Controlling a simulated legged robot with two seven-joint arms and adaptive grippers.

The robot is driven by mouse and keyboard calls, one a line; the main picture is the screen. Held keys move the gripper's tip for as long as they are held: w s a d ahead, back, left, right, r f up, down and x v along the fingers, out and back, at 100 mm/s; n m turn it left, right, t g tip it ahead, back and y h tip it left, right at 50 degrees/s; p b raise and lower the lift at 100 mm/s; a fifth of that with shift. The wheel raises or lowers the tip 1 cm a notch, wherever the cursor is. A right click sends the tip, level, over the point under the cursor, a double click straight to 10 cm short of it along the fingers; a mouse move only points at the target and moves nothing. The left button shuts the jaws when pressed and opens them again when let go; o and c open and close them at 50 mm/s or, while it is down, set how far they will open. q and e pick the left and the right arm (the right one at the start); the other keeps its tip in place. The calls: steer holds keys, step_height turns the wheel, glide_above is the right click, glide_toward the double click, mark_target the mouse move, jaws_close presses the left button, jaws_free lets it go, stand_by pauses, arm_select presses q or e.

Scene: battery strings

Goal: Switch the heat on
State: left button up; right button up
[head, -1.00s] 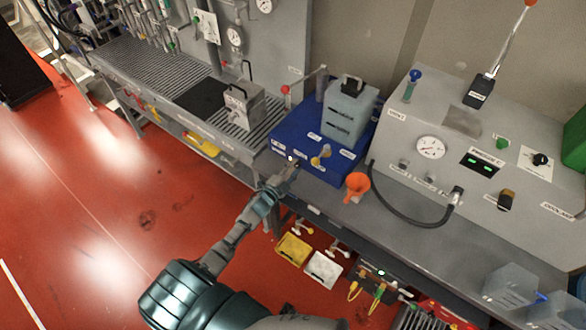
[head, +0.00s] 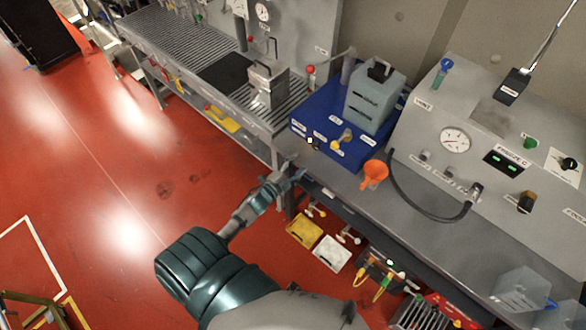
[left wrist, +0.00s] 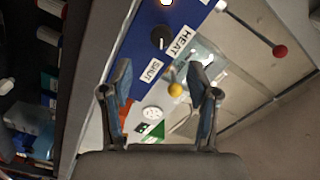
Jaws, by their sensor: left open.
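The blue unit (head: 328,152) stands on the bench with a grey block on it. In the left wrist view its blue panel (left wrist: 138,72) carries a HEAT label (left wrist: 181,42) beside a black knob (left wrist: 160,37), and a SHUT label (left wrist: 151,70). The knob shows no readable position. A lit white spot lies at the panel's top. A yellow ball-tipped part (left wrist: 175,90) shows between the fingers. My left gripper (head: 294,172) is at the bench's front edge, just short of the blue unit; its spread fingers (left wrist: 160,85) are empty and apart from the knob. My right gripper is out of view.
An orange funnel (head: 375,173) stands right of the blue unit. A grey console (head: 470,130) with a gauge and a black hose fills the right. A red-ball lever (head: 310,69) rises behind the blue unit. Red floor is open at left.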

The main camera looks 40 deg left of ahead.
arm_select(q)
steer(key=s, duration=0.2)
steer(key=shift+s, duration=0.4)
steer(key=shift+a, duration=0.1)
steer(key=s+d+f+n+g+y, duration=0.1)
steer(key=s+f+n+g, duration=0.2)
steer(key=f, duration=0.7)
steer(key=s+d+f+n+g, duration=0.1)
steer(key=s+f+g, duration=0.1)
steer(key=s+f, duration=0.65)
steer(key=s+d+f+n+g+y, duration=0.1)
steer(key=s+f+n+g, duration=0.15)
steer(key=f, duration=0.95)
steer(key=s+d+f+n+g, duration=0.1)
steer(key=s+d+f+g, duration=0.2)
steer(key=s, duration=0.6)
steer(key=s+d+f+n+g+b, duration=0.1)
steer(key=s+d+f+g, duration=0.2)
steer(key=s+f, duration=0.5)
steer(key=s+d+f+n+g, duration=0.2)
steer(key=s+f, duration=0.4)
steer(key=s, duration=0.5)
steer(key=shift+s+d+g+b, duration=0.15)
steer(key=shift+d+g+b, duration=0.2)
steer(key=shift+d+g, duration=0.35)
steer(key=shift+a+f, duration=0.1)
